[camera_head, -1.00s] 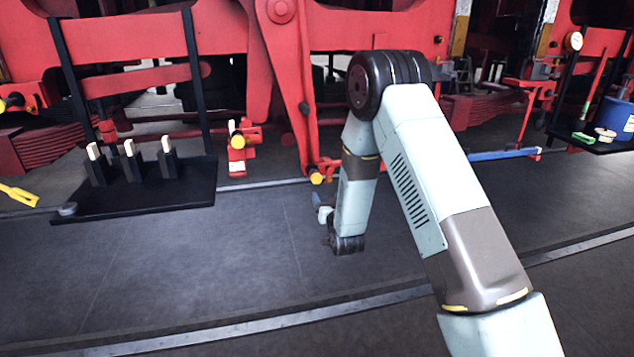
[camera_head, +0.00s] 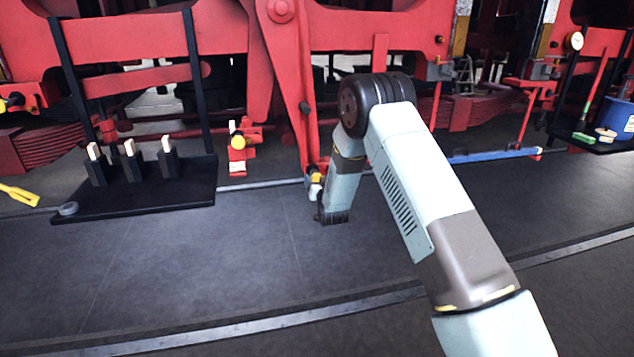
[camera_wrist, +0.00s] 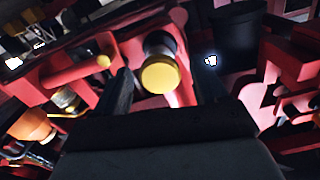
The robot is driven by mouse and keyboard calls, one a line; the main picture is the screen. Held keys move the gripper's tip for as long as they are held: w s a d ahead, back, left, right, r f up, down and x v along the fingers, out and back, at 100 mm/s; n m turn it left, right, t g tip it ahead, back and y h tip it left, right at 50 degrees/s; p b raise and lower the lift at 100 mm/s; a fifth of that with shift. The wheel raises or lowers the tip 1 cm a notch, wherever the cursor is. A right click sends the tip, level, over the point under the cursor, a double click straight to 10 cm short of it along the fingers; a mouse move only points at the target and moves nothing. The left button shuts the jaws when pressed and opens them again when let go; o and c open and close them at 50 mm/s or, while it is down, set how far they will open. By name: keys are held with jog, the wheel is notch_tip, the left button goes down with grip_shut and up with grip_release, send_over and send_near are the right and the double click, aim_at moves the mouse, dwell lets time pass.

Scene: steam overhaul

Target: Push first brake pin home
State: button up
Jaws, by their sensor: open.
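A brake pin with a round yellow head (camera_wrist: 161,76) and a dark collar faces the camera in the wrist view. It sits in a red part of the brake gear. My gripper (camera_wrist: 164,88) is open, with one dark finger on each side of the pin head in the picture. I cannot tell whether either finger touches it. In the head view a yellow pin end (camera_head: 314,178) shows at the foot of a red hanger, right beside my wrist, which hides most of the gripper. Another yellow-ended pin (camera_head: 237,141) sits in a red bracket further left.
A black hanging tray (camera_head: 140,202) with several dark holders with pale tops is at left. A blue bar (camera_head: 492,155) lies right of my arm. A second tray with a blue bucket (camera_head: 618,116) is at far right. The grey floor in front is clear.

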grip_shut()
dwell(0.8)
